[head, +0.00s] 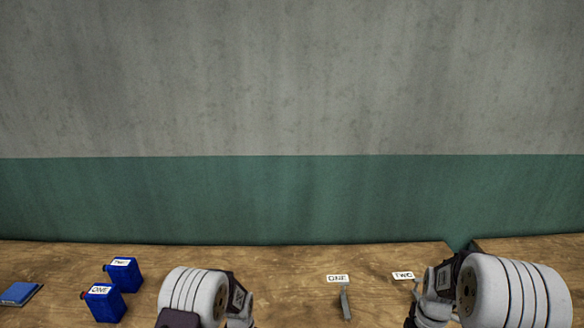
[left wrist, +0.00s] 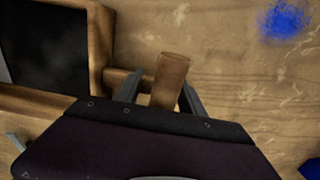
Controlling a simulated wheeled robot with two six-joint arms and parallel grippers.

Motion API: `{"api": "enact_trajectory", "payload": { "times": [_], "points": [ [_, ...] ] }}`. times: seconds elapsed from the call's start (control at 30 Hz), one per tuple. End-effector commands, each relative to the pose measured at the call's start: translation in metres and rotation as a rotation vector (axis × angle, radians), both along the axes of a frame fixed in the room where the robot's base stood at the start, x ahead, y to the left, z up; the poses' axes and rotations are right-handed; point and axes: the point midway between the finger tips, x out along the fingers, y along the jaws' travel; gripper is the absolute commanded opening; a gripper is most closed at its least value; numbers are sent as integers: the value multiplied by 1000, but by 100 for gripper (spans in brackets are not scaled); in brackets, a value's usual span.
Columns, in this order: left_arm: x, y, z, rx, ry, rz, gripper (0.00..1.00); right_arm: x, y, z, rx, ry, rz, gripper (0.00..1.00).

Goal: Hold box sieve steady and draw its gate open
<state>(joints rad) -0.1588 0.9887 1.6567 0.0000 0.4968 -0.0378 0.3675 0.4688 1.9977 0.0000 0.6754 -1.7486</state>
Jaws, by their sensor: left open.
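The wooden box sieve (left wrist: 98,45) shows in part at the left of the left wrist view, a wooden frame around a dark inside. A short wooden bar runs from its side to a wooden crosspiece (left wrist: 172,75). My left gripper (left wrist: 160,92) is open, one finger on each side of the crosspiece; I cannot tell whether they touch it. Whether this handle belongs to the gate is not clear. In the head view the sieve is not visible. My right arm enters that view at the lower right, but its gripper fingers are not visible.
On the wooden table (head: 250,262) two blue canisters (head: 104,302) labelled ONE and TWO stand at the left, near a blue flat object (head: 19,293). Labels ONE (head: 337,279) and TWO (head: 403,275) are at the right. Blue powder (left wrist: 288,20) lies beyond the handle.

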Motion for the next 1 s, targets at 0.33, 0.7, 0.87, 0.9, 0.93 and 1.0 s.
{"api": "enact_trajectory", "payload": {
  "times": [0.33,0.7,0.87,0.9,0.93,1.0],
  "points": [
    [2,0,80,-1,-6,0,47,0,0,0,0,0,0,58],
    [0,0,118,0,1,0,47,0,0,0,0,0,0,58],
    [12,8,146,-9,-62,24,47,14,21,16,-14,-40,70,58],
    [9,14,161,-12,-84,37,47,15,35,24,-18,-56,108,58],
    [1,19,171,-13,-92,49,47,11,46,30,-18,-62,138,58],
    [-24,31,189,-17,-110,78,47,-1,74,40,-16,-80,159,58]
  ]
}}
